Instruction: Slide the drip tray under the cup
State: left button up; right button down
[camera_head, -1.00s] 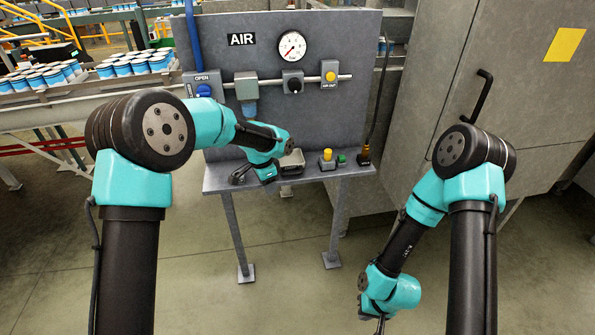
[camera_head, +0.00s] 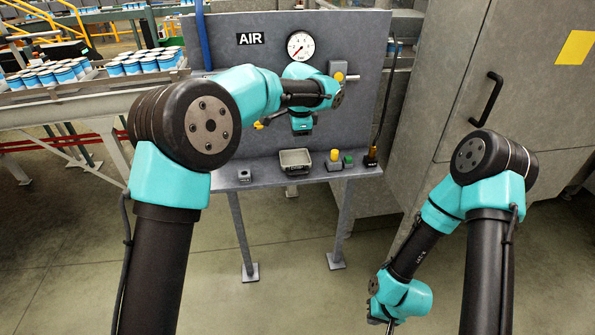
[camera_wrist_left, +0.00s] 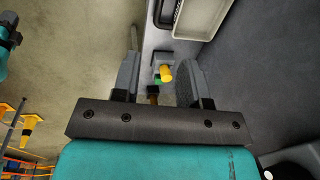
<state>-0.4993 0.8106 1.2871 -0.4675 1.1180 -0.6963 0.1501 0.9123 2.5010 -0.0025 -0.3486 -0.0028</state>
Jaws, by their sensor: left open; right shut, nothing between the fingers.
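The drip tray (camera_head: 295,154), a shallow grey rectangular tray, sits on the ledge below the AIR panel. In the left wrist view the tray (camera_wrist_left: 200,18) is at the top, cut off by the frame edge. The cup is hidden behind my left arm in the head view. My left gripper (camera_head: 266,121) is in front of the panel, above the ledge and the tray. In the left wrist view the left gripper (camera_wrist_left: 157,58) is open, with its fingers apart and nothing held. My right gripper (camera_head: 389,326) is shut and empty, low at the right.
A yellow button (camera_head: 335,156) and a green button (camera_head: 347,160) stand right of the tray. A pressure gauge (camera_head: 300,46) is on the panel (camera_head: 225,42). The ledge between block and tray is clear.

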aim_at(297, 173)
pick_arm(q)
jog(key=w+f, duration=0.1)
jog(key=f, duration=0.9)
jog(key=w+f, duration=0.1)
jog(key=f, duration=0.4)
jog(key=shift+w+a+f, duration=0.25)
jog(key=shift+w+f, duration=0.1)
jog(key=shift+c, duration=0.5)
grip_shut()
